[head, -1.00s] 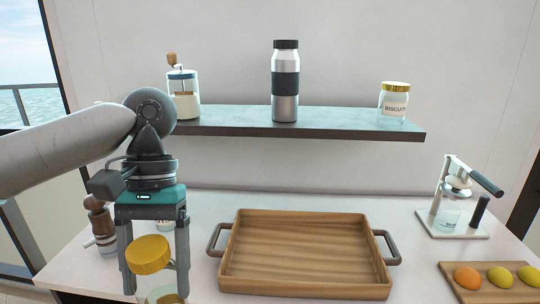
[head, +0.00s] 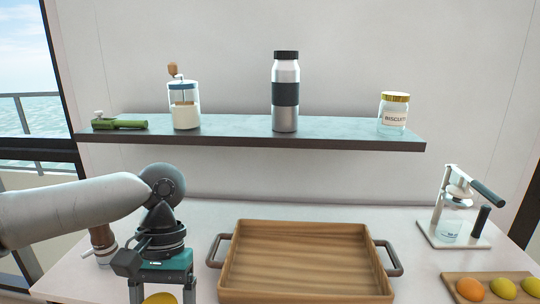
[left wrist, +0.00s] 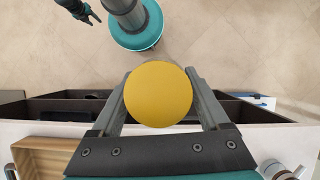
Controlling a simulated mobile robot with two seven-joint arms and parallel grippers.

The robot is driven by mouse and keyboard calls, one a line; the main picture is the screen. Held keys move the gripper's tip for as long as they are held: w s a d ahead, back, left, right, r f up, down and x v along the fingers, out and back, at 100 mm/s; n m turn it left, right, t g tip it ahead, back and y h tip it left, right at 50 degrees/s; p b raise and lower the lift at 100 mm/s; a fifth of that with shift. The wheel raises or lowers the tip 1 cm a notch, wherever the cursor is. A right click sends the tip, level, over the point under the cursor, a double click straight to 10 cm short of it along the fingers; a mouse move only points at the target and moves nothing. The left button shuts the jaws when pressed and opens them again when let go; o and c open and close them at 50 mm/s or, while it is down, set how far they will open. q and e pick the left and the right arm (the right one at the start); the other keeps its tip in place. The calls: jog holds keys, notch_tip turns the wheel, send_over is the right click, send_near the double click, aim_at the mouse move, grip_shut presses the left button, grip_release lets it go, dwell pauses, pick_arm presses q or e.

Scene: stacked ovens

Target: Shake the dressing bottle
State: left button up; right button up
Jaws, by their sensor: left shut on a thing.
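The dressing bottle shows only as its round yellow lid (head: 160,298) at the bottom edge of the head view. In the left wrist view the lid (left wrist: 158,96) faces the camera and hides the body below it. My left gripper (left wrist: 160,88) is shut on the bottle, with one finger on each side of it. In the head view my left gripper (head: 162,292) points down at the front left of the counter, and its fingertips are cut off. A dark gripper at the top left of the wrist view, seemingly my right one (left wrist: 80,11), is small and partly cut off.
A wooden tray (head: 305,297) with dark handles lies right of my left gripper. A wooden mill (head: 102,242) stands behind it on the left. A shelf (head: 330,139) with a steel flask (head: 285,92) and jars is above. A press (head: 455,210) stands right.

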pick_arm(q)
notch_tip(320, 180, up, 9)
jog(key=shift+d+f, duration=0.1)
jog(key=shift+d, duration=0.05)
notch_tip(320, 180, down, 8)
jog(key=shift+f, duration=0.1)
jog(key=shift+w, duration=0.1)
dwell(0.9)
